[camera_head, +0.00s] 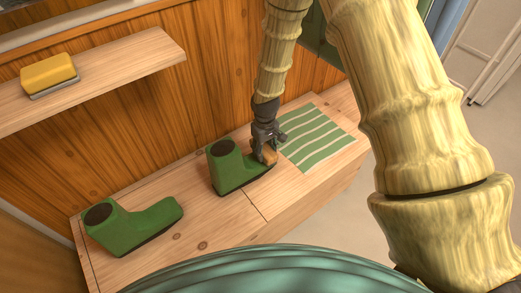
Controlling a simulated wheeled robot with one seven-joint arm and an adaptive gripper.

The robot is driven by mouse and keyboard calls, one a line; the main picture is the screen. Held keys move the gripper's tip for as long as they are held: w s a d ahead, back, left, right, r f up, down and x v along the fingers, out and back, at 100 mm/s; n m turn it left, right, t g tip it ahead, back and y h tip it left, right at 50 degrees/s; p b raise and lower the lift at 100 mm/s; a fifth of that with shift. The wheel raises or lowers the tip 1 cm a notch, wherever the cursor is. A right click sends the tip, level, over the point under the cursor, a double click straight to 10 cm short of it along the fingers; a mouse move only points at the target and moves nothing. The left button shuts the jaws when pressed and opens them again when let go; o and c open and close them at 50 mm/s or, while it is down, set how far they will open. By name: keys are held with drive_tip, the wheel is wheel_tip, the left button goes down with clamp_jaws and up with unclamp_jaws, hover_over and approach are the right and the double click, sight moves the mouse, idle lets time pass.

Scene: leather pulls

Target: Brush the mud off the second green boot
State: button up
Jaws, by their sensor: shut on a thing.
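Two green boots stand upright on a wooden bench. One boot (135,224) is at the left end, with nothing touching it. The other boot (227,167) is near the middle, its toe pointing right. My gripper (265,147) is over the toe of this middle boot, shut on a small brown brush (268,155). The brush is at the top of the toe and looks to be touching it. My gripper hides part of the brush and the toe. I cannot make out mud on either boot at this size.
A green and white striped cloth (316,137) lies on the bench (221,226) just right of the middle boot. A yellow sponge-like block (49,74) sits on a wooden shelf (120,69) at upper left. A wood-panelled wall (205,70) stands behind the bench.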

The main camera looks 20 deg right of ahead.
drive_tip(key=shift+w, duration=0.1)
drive_tip(key=shift+w+d+r+p, duration=0.15)
drive_tip(key=shift+d+r+p, duration=0.35)
drive_tip(key=shift+r+p, duration=0.15)
drive_tip(key=w+d+r+p, duration=0.1)
drive_tip(key=d+r+p, duration=0.3)
drive_tip(key=shift+w+d+r, duration=0.25)
drive_tip(key=shift+d+r, duration=0.15)
idle(0.5)
